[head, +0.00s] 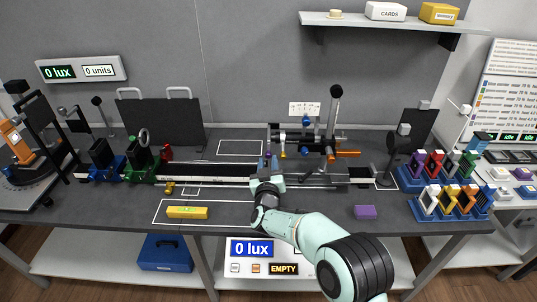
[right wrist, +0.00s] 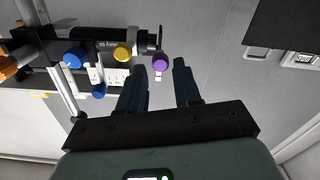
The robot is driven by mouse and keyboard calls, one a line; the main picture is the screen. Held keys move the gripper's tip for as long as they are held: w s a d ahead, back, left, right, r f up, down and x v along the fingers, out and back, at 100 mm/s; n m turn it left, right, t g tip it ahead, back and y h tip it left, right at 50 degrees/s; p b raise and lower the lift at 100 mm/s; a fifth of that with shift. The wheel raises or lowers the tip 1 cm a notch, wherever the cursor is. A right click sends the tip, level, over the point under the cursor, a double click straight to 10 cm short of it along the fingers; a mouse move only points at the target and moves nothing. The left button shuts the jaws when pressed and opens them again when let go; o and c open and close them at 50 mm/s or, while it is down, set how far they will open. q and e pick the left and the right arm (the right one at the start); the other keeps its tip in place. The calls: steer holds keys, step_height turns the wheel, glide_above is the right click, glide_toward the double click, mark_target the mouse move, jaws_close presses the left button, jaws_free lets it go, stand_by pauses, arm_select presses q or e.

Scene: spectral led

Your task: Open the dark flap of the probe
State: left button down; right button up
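My right gripper (head: 268,160) reaches up from the front over the middle of the bench, at the rail. In the right wrist view its two dark blue fingers (right wrist: 160,70) are apart with nothing between them. A purple knob (right wrist: 161,61) shows just beyond the fingertips, on the end of a black knobbed device (right wrist: 100,50). That device also stands in the head view (head: 318,140), right of the gripper. A black disc on a stand (head: 391,144) is further right. I cannot tell which part is the probe's dark flap. My left gripper is out of view.
Racks of coloured holders (head: 455,205) fill the right end.

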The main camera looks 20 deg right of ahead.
mark_target(268, 157)
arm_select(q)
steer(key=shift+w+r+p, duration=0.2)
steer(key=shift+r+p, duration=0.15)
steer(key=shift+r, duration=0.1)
arm_select(e)
steer(key=shift+x, duration=2.1)
jaws_close()
